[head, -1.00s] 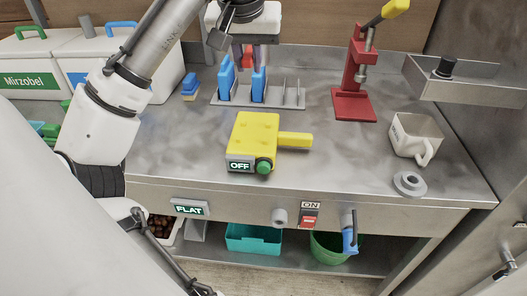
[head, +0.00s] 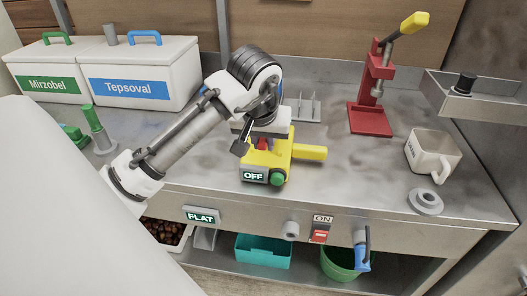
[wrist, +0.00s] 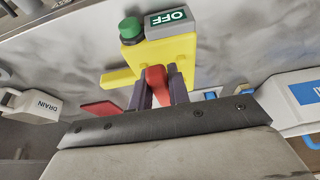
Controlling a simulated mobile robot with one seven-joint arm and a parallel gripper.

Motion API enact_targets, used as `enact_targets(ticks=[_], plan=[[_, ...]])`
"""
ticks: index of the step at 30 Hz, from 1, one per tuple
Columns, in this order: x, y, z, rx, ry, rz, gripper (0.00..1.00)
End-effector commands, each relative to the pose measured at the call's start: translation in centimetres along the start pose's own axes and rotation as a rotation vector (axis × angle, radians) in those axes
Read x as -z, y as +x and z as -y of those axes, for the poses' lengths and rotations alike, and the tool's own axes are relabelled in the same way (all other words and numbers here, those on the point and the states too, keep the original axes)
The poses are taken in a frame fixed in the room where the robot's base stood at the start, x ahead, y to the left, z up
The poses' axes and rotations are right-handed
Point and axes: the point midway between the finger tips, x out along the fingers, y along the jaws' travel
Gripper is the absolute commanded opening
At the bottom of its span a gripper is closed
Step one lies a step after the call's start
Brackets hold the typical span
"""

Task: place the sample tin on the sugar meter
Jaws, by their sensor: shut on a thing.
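The sugar meter appears to be the yellow device (head: 279,160) with a side handle, a green knob and a panel reading OFF. It stands on the steel counter, and it also shows in the wrist view (wrist: 185,52). My gripper (wrist: 158,76) is shut on a small red thing (wrist: 155,84), which appears to be the sample tin. The red thing also shows in the head view (head: 262,144), over the left part of the yellow device. I cannot tell whether it touches the device. My arm and the fingers hide part of both.
A metal rack (head: 304,109) stands behind the device, partly hidden by my arm. A red press (head: 370,105), a white mug-like DRAIN container (head: 435,155) and a grey ring (head: 425,201) are to the right. Two lidded bins (head: 140,75) stand at the back left. Counter right of the handle is clear.

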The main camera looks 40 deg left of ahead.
Motion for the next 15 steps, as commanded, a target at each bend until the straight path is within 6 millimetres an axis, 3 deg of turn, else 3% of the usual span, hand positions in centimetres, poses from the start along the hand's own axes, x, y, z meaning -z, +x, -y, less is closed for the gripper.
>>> enact_targets(ticks=[6, 15], plan=[[-1.2, 2.8, 0.0, 0.0, -0.001, 0.001, 0.0], [-1.3, 3.1, 0.0, -0.001, 0.0, 0.0, 0.0]])
